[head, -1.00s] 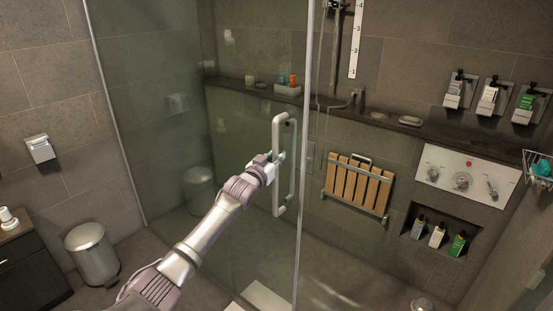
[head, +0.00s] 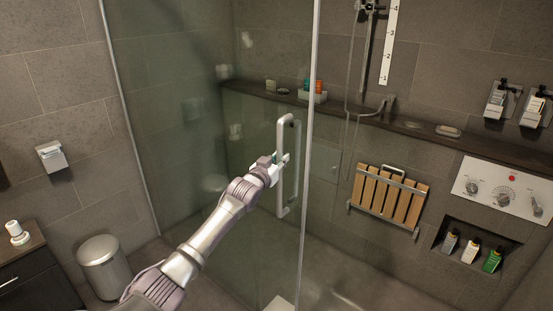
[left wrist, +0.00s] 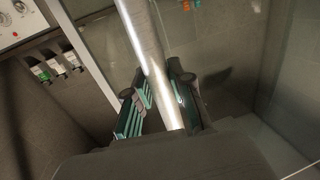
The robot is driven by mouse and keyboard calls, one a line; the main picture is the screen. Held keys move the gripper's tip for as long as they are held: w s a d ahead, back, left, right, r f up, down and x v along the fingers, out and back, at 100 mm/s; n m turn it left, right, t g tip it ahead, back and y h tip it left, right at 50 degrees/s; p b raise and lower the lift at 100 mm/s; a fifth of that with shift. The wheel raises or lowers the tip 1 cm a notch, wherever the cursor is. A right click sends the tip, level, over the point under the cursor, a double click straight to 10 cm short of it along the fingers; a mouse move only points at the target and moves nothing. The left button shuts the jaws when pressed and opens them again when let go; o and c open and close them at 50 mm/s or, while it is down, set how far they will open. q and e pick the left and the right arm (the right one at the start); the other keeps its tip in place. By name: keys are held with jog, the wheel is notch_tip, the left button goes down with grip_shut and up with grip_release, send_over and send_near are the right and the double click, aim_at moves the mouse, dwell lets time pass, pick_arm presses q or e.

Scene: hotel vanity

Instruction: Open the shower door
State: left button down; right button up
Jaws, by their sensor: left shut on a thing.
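The glass shower door (head: 232,100) stands in the middle of the head view, its free edge a pale vertical strip right of the handle. The long metal handle (head: 284,140) is upright on the door near that edge. My left gripper (head: 276,168) reaches it from the left and is shut on the handle at about mid-height. In the left wrist view, the handle (left wrist: 150,55) runs between the green-padded fingers of my left gripper (left wrist: 157,105). My right gripper is in neither view.
Inside the shower are a slatted wooden seat (head: 390,197) on the wall, a ledge (head: 410,128), a control panel (head: 500,188) and a niche with bottles (head: 468,250). A metal bin (head: 104,265) and dark cabinet (head: 35,270) stand at left. Floor shows between bin and door.

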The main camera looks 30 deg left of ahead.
pick_arm(q)
jog(key=shift+s+d+f, duration=0.1)
jog(key=shift+d+f, duration=0.15)
jog(key=shift+d, duration=0.75)
jog(key=c, duration=1.3)
grip_release()
jog(key=shift+d+r, duration=0.15)
jog(key=shift+d, duration=0.05)
jog(key=shift+o, duration=1.3)
jog(key=shift+a, duration=0.4)
jog(key=shift+a+r, duration=0.1)
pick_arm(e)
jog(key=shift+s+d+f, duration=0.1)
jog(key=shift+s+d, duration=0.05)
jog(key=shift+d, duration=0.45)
pick_arm(q)
jog(key=shift+a, duration=0.1)
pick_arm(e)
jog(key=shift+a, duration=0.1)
pick_arm(q)
jog(key=s, duration=0.8)
jog(key=s+d, duration=0.1)
jog(key=s, duration=0.3)
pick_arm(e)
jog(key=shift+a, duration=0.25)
